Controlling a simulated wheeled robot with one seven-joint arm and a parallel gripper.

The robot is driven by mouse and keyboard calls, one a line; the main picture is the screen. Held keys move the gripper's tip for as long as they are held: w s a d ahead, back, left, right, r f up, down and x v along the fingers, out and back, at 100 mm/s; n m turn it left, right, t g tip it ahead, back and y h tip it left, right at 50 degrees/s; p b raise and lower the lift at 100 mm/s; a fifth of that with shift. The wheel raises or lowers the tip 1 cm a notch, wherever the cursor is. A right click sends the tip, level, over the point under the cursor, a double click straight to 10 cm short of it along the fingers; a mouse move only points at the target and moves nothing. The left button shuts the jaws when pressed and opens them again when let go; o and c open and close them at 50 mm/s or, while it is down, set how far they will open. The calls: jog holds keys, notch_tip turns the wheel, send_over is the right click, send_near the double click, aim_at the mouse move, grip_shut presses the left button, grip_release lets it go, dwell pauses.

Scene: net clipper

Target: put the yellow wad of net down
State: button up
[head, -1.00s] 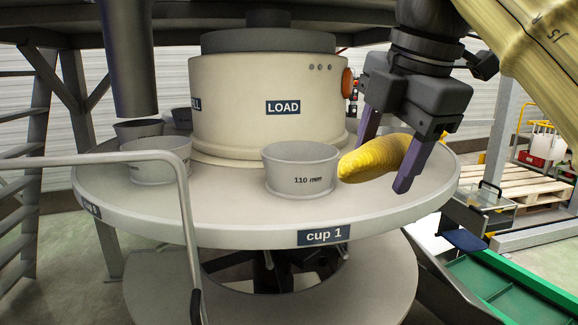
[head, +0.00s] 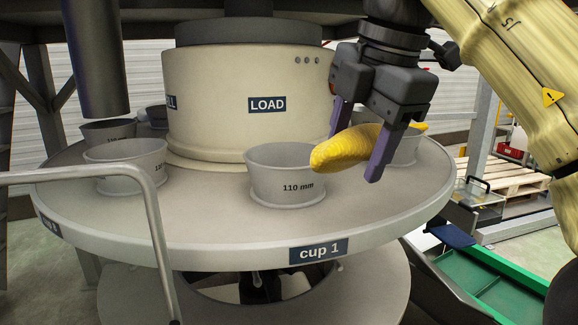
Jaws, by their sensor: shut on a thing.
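The yellow wad of net (head: 345,149) is a long, rounded bundle lying roughly level between the fingers of my gripper (head: 354,158). My gripper is shut on it, with purple fingers on either side. The wad is held above the right part of the round turntable (head: 225,226). Its left end overlaps the right rim of the grey cup marked 110 mm (head: 287,172) in the picture. I cannot tell how high it is above the cup. Its right end passes in front of another grey cup (head: 404,150), which is partly hidden.
The cream drum marked LOAD (head: 230,110) stands in the turntable's middle. More grey cups (head: 126,165) stand at the left. A grey rail (head: 158,240) rises in front at the left. A dark vertical tube (head: 96,60) hangs at upper left. A green tray (head: 510,300) is at lower right.

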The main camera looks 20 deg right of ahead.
jog(key=shift+w+a, duration=0.15)
jog(key=shift+w, duration=0.75)
jog(key=shift+w+a, duration=0.15)
jog(key=shift+w, duration=0.75)
jog(key=w+a+f+p, duration=0.2)
jog(key=w+a, duration=0.1)
jog(key=w, duration=1)
jog(key=shift+w+f+p, duration=0.2)
jog(key=shift+p, duration=0.2)
jog(key=shift+f+b, duration=1.35)
jog(key=shift+f, duration=0.75)
jog(key=shift+f, duration=0.25)
jog(key=o, duration=0.9)
jog(key=shift+r, duration=0.1)
